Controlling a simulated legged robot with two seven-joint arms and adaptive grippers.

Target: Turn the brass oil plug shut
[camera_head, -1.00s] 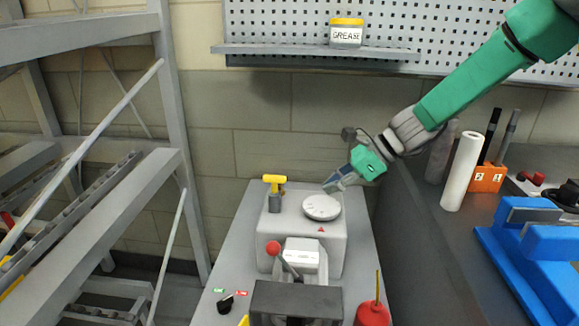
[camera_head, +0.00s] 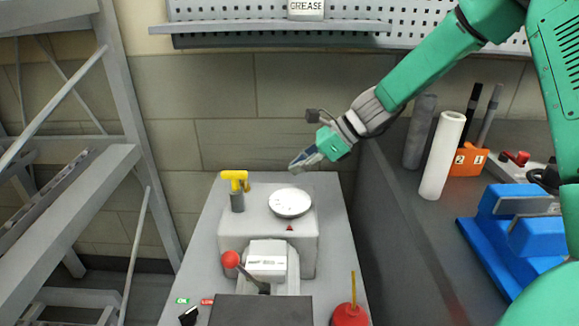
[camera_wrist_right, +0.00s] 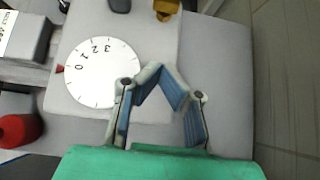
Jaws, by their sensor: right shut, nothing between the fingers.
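The brass oil plug, a yellow T-shaped piece (camera_head: 236,180) on a short dark grey post, stands at the back left of a light grey housing (camera_head: 268,240). A yellow-brass part at the top edge of the right wrist view (camera_wrist_right: 166,8) looks like the same plug, cut off by the frame. My right gripper (camera_head: 298,165) is shut and empty, above and behind the white round dial (camera_head: 290,203), to the right of the plug and apart from it. Its fingertips meet in the right wrist view (camera_wrist_right: 158,70). My left gripper is not in view.
A red-knobbed lever (camera_head: 231,259) and a red oil can (camera_head: 349,315) stand in front of the housing. A grey metal frame (camera_head: 135,120) is at left. At right, a dark bench holds a white roll (camera_head: 441,155), an orange pen holder (camera_head: 468,161) and a blue vise (camera_head: 500,235).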

